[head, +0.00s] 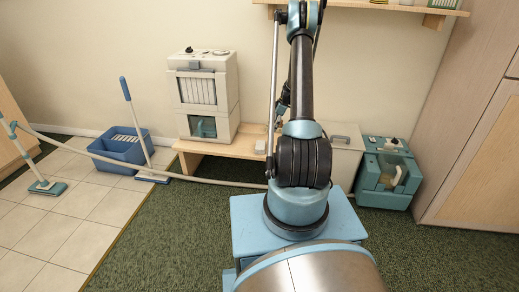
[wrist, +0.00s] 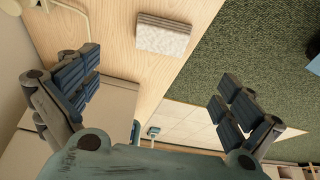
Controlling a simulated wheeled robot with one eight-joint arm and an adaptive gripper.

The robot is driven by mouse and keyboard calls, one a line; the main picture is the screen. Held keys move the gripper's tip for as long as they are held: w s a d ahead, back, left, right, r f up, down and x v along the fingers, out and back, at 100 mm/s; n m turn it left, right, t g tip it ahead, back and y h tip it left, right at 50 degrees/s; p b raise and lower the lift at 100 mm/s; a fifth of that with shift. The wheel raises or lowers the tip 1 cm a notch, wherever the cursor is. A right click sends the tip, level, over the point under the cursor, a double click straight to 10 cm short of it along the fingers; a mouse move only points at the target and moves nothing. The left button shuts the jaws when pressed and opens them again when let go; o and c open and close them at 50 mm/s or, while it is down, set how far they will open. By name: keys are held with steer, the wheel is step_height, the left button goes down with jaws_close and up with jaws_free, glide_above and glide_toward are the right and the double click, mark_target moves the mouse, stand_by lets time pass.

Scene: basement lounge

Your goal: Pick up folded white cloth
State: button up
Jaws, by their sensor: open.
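The folded white cloth (wrist: 165,36) lies flat on the light wooden bench (wrist: 118,22) in the wrist view, near the bench edge that borders the green carpet. It looks like a small, layered, pale grey-white block. My gripper (wrist: 158,74) is open, with its two blue padded fingers wide apart and nothing between them. The cloth appears beyond the fingertips, between them from side to side and apart from both. In the head view a small pale item (head: 260,146) on the bench, just left of my arm, looks like the cloth. My arm hides most of the gripper there.
A white appliance (head: 204,95) stands on the bench, left of the cloth. A pale box (head: 345,160) and a teal machine (head: 388,172) stand to the right. A hose (head: 200,180) crosses in front of the bench. A blue bucket (head: 118,150) and mops are at left.

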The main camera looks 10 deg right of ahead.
glide_above(261, 144)
steer(key=d, duration=0.2)
steer(key=f, duration=0.9)
steer(key=shift+s+a+f, duration=0.2)
steer(key=shift+s+f, duration=0.1)
steer(key=shift+x, duration=3.1)
steer(key=shift+s+d, duration=0.15)
steer(key=c, duration=0.8)
